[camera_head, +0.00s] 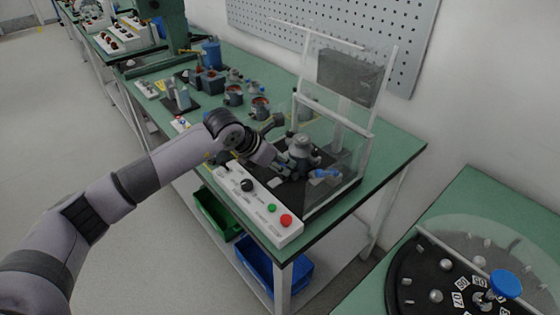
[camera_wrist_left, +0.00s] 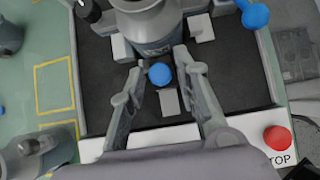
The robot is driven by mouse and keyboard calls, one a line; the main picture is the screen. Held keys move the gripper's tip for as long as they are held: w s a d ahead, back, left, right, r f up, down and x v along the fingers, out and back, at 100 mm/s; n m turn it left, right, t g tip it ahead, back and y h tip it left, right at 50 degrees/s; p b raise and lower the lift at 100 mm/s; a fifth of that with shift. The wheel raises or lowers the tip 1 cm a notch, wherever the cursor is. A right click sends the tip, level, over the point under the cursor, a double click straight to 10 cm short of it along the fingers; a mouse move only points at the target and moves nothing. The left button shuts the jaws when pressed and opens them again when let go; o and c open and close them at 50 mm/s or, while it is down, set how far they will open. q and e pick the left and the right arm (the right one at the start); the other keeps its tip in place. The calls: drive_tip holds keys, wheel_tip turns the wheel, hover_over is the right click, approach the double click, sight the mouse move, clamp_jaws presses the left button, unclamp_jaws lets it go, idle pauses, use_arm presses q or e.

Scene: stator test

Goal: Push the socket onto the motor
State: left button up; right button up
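The grey motor (camera_head: 302,148) stands upright on the black bed of the test station, and its lower body shows at the top of the left wrist view (camera_wrist_left: 147,22). A small piece with a round blue knob (camera_wrist_left: 159,74), which looks like the socket, sits close in front of the motor. I cannot tell whether it touches the motor. My left gripper (camera_wrist_left: 158,68) is open, with one finger on each side of the blue knob and visible gaps to it. In the head view my left gripper (camera_head: 283,168) is low beside the motor, partly hidden. My right gripper is not in view.
A clear guard (camera_head: 372,128) stands behind the motor. A blue handle (camera_head: 325,173) lies right of the motor. The white control panel (camera_head: 250,200) with a red button (camera_head: 286,220) lies in front. Several motors stand on the green table behind my arm.

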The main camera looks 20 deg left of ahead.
use_arm(q)
drive_tip(key=shift+p+v, duration=0.9)
drive_tip(key=shift+v, duration=2.1)
